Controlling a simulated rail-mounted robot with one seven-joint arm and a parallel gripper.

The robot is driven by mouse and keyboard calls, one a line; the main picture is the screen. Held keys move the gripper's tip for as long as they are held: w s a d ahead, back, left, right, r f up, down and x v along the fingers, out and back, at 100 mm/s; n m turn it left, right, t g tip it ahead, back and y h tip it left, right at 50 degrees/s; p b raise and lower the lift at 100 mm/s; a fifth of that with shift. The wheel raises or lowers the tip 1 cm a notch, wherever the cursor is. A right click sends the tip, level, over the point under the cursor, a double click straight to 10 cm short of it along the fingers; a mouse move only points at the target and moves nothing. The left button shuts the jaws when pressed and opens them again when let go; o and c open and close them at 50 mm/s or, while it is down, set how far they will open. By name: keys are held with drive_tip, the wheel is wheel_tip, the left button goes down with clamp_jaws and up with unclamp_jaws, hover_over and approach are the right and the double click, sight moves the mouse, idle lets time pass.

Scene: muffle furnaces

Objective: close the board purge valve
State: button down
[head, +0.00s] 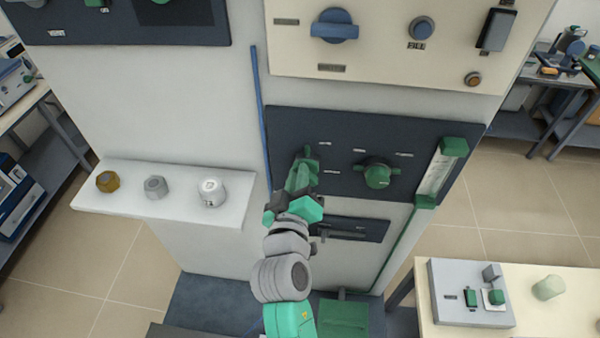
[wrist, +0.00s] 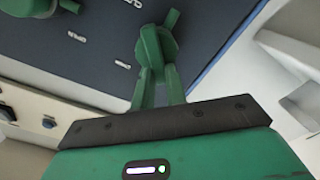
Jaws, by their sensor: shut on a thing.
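The dark board (head: 340,122) on the white cabinet carries two green valves. My gripper (head: 303,168) reaches up to the left valve, and its green fingers cover most of it in the head view. In the wrist view my gripper (wrist: 156,82) has both fingers closed on the green handle of this valve (wrist: 152,42), whose tip sticks out beyond them. The right valve (head: 377,174) has a round green body with a handle lying roughly level; part of it shows in the wrist view (wrist: 28,6).
A green-ended flow meter (head: 436,178) stands at the board's right edge. A blue pipe (head: 260,110) runs down just left of the board. A white shelf (head: 120,201) with three knobs is at left. A beige panel (head: 390,60) is above, and a small slotted panel (head: 348,229) is below.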

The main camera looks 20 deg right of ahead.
drive_tip(key=shift+w+a+f+n+p, duration=0.1)
drive_tip(key=shift+f+n+p, duration=0.3)
drive_tip(key=shift+n, duration=1.25)
drive_tip(key=shift+w+a+f+n+p, duration=0.1)
drive_tip(key=shift+n+p, duration=0.65)
drive_tip(key=shift+n, duration=0.85)
drive_tip(key=shift+a+f+n+p, duration=0.15)
drive_tip(key=shift+n+p, duration=0.4)
drive_tip(key=shift+n, duration=1.1)
drive_tip(key=shift+f, duration=0.1)
drive_tip(key=c, duration=1.4)
unclamp_jaws()
drive_tip(key=shift+c, duration=0.2)
drive_tip(key=shift+s, duration=0.15)
drive_tip(key=b+v, duration=0.1)
drive_tip(key=v, duration=0.6)
drive_tip(key=shift+s, duration=0.25)
